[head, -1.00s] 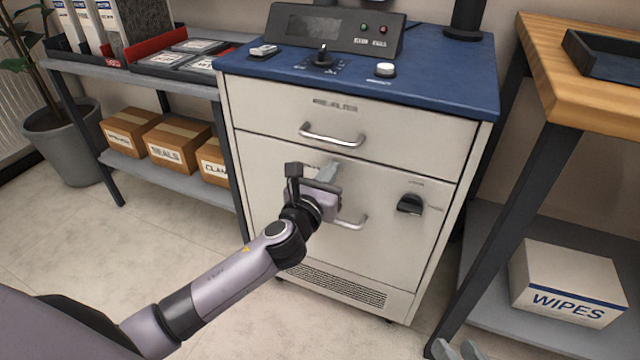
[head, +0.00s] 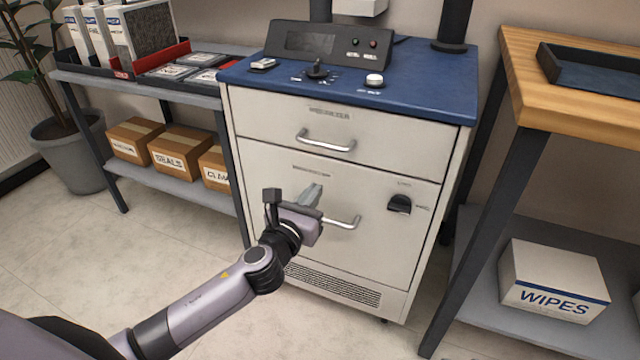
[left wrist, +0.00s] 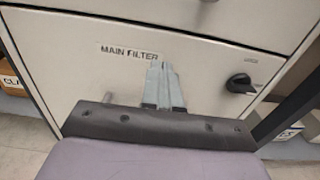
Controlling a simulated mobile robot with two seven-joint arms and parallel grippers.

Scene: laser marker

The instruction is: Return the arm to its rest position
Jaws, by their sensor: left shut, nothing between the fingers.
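My left gripper (head: 311,194) is in front of the lower door of the white cabinet (head: 270,172), near the left end of that door's handle (head: 343,222). Its grey fingers are shut and empty, and they also show in the left wrist view (left wrist: 163,84). There they point up towards the "MAIN FILTER" label (left wrist: 128,52) on the door. I cannot tell the exact gap between fingers and door. My right gripper is not in view.
The cabinet's blue top carries a control panel (head: 322,42) and a white button (head: 374,80). A black lock knob (head: 399,204) is on the door. A shelf with brown boxes (head: 178,152) stands left, a wooden bench (head: 575,95) right. Floor shows at the left.

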